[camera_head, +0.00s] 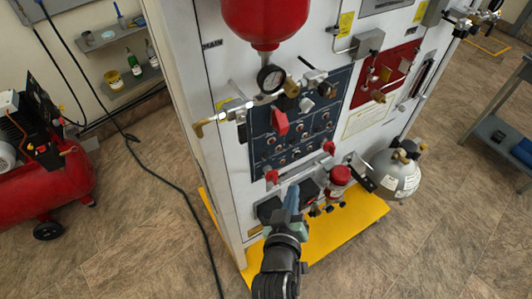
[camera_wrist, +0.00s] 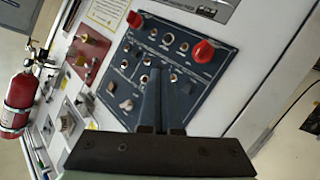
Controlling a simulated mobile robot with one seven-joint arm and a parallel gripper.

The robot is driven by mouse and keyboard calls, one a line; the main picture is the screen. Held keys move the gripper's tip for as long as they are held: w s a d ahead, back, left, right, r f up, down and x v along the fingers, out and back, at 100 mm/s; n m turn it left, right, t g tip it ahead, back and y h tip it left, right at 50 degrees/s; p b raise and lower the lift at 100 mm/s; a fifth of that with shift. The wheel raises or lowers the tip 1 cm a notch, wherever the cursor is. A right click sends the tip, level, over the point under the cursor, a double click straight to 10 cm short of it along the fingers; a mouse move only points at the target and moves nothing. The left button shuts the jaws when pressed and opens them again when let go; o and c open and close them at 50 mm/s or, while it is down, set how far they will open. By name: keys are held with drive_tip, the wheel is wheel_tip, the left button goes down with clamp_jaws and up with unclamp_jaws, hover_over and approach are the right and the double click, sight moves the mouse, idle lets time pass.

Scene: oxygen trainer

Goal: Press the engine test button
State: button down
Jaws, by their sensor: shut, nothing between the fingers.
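A dark blue control panel (camera_head: 318,128) with several small switches and knobs is set in the white cabinet front. The panel also fills the middle of the wrist view (camera_wrist: 205,88), where it looks tilted. The lettering is too small to read, so I cannot tell which control is the engine test button. My gripper (camera_head: 293,190) is shut and empty, low in front of the cabinet below the panel in the head view. In the wrist view my gripper (camera_wrist: 156,72) points at the panel and hides part of its controls. I cannot tell whether the tips touch anything.
A gauge (camera_head: 270,78) with brass fittings and a red vessel (camera_head: 264,18) stick out above the panel. A red compressor (camera_head: 50,185) is far left. A hose crosses the floor.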

sight(266, 155)
drive_tip(key=w+a+b, duration=0.5)
drive_tip(key=w, duration=0.2)
idle(0.4)
drive_tip(key=shift+w+a, duration=0.1)
drive_tip(key=shift+a, duration=0.05)
idle(1.7)
drive_tip(key=shift+w+a, duration=0.25)
drive_tip(key=shift+w, duration=0.05)
drive_tip(key=shift+w+a+b, duration=0.2)
drive_tip(key=shift+w+b, duration=0.1)
drive_tip(key=shift+b, duration=0.2)
idle(0.7)
drive_tip(key=shift+s+r, duration=0.1)
drive_tip(key=shift+s+d+p, duration=0.4)
drive_tip(key=shift+s+d, duration=0.05)
drive_tip(key=shift+s, duration=0.1)
